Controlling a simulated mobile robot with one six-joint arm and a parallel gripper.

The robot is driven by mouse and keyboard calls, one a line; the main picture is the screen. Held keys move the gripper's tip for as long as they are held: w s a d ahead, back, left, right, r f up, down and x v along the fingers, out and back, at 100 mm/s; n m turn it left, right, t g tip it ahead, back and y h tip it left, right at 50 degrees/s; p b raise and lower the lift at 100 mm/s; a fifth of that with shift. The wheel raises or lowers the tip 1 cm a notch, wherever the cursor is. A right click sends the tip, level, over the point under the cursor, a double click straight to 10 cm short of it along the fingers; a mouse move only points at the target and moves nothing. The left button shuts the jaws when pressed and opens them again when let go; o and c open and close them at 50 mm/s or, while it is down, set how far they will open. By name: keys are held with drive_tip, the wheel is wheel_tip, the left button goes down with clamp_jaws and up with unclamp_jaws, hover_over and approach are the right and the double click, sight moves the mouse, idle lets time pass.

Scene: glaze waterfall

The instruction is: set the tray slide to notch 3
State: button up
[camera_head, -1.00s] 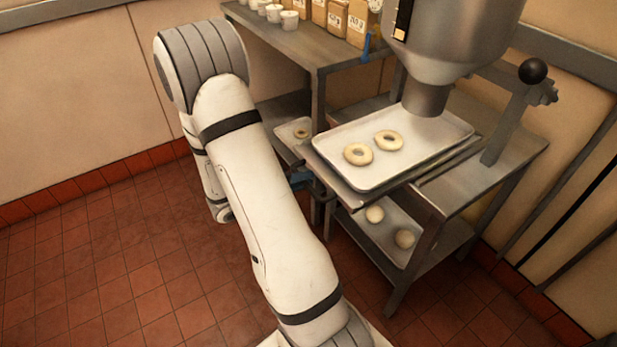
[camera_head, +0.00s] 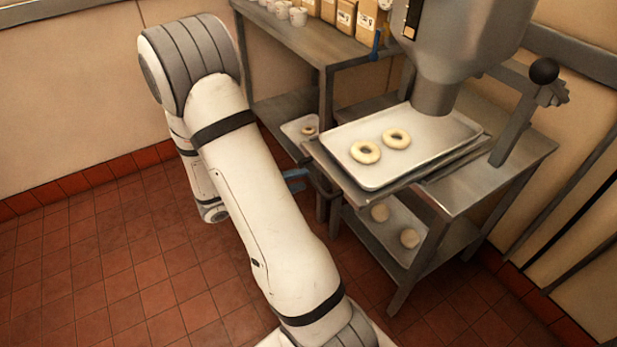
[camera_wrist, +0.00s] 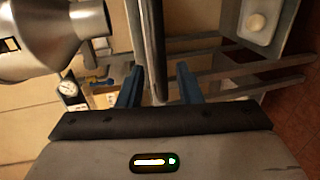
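The tray slide (camera_head: 312,156) sits on the metal stand under the hopper and carries a pale tray (camera_head: 375,181) with two ring doughnuts (camera_head: 365,152). A dark handle (camera_head: 324,187) hangs at the slide's front left end. My gripper (camera_head: 295,179) is just left of this handle, mostly hidden behind my arm. In the wrist view, my gripper (camera_wrist: 160,84) has its two blue fingers apart. A long dark metal edge (camera_wrist: 152,40), probably part of the slide, runs toward the gap between them; I cannot tell whether they touch it. No notch marks are readable.
The steel hopper (camera_head: 455,40) stands over the tray, with a black-knobbed lever (camera_head: 544,71) to its right. A shelf (camera_head: 300,45) with cups and bags is behind. The tiled floor (camera_head: 110,260) at left is clear.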

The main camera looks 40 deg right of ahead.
drive_tip(key=shift+v, duration=1.8)
